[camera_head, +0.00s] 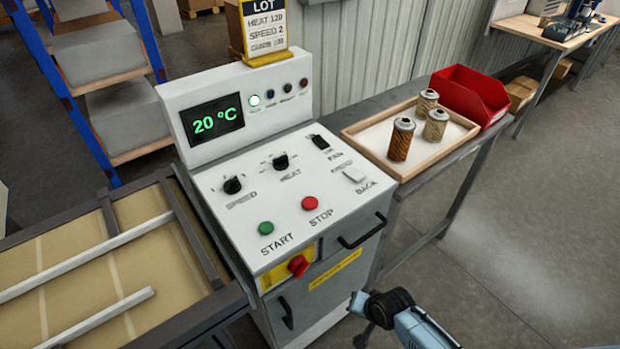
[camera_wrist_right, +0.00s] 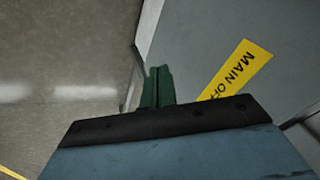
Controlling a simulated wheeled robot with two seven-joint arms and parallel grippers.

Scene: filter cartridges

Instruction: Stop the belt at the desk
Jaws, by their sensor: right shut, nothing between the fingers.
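The desk (camera_head: 205,190) is a white and grey control cabinet with a sloping panel. The red STOP button (camera_head: 310,203) sits on the panel, right of the green START button (camera_head: 266,228). The belt (camera_head: 75,265) is a tan surface at the left; one still picture does not show whether it runs. My right gripper (camera_head: 362,305) is low in front of the cabinet, below and right of STOP, apart from the button. In the right wrist view its green fingers (camera_wrist_right: 157,87) are closed together and empty. My left gripper is out of view.
SPEED (camera_head: 232,185) and HEAT (camera_head: 281,161) knobs, a display (camera_head: 212,119) reading 20 °C and a lit lamp (camera_head: 254,100) are on the desk. A red switch (camera_head: 298,265) and a handle (camera_head: 362,232) are on its front. A tray (camera_head: 412,172) of cartridges stands right.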

